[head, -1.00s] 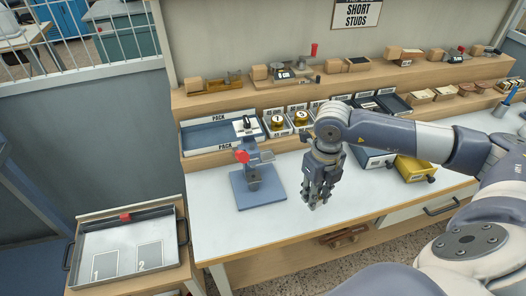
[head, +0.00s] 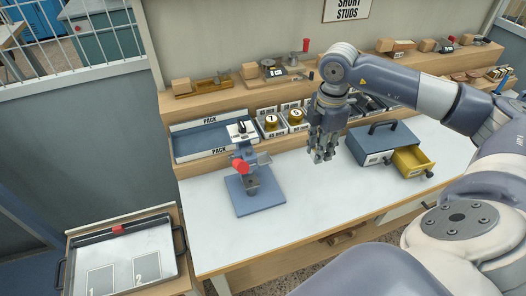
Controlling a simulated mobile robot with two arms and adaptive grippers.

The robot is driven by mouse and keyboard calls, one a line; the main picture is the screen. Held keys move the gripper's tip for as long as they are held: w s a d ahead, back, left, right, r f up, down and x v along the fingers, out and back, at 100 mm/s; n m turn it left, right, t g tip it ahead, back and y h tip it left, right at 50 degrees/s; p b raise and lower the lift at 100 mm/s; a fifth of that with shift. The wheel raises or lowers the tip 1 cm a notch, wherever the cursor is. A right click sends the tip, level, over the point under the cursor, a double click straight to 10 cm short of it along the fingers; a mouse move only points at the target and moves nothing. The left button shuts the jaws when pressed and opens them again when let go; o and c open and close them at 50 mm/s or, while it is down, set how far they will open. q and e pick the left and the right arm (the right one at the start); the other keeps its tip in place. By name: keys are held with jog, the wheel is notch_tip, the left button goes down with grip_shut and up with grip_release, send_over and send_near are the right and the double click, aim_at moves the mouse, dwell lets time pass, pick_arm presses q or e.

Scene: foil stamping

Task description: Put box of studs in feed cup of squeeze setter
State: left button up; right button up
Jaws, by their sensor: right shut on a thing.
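The squeeze setter (head: 247,182) looks like a small blue-grey press with a red knob, upright on a flat blue base on the white bench. I cannot make out its feed cup clearly. My right gripper (head: 321,158) points down over the bench, to the right of the setter and apart from it. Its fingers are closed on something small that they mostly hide. I cannot clearly identify a box of studs in this view. My left gripper is not in view.
A blue-grey cabinet (head: 384,140) with a yellow drawer (head: 412,160) pulled out stands at right. A PACK tray (head: 200,140) and gold tins (head: 271,122) line the bench's back. A tray marked 1 and 2 (head: 150,236) is at left. The bench front (head: 320,205) is clear.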

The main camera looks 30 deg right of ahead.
jog(key=p, duration=0.5)
send_over(265, 159)
jog(key=shift+s+d+f, duration=0.1)
jog(key=shift+d+f, duration=0.05)
jog(key=shift+f, duration=0.4)
jog(key=shift+w+f, duration=0.1)
jog(key=shift+w, duration=0.1)
notch_tip(265, 159, down, 3)
jog(key=shift+r+p, duration=0.1)
jog(key=shift+p, duration=0.9)
jog(key=shift+f, duration=0.35)
jog(key=shift+f, duration=0.1)
jog(key=shift+f, duration=0.1)
jog(key=o, duration=0.9)
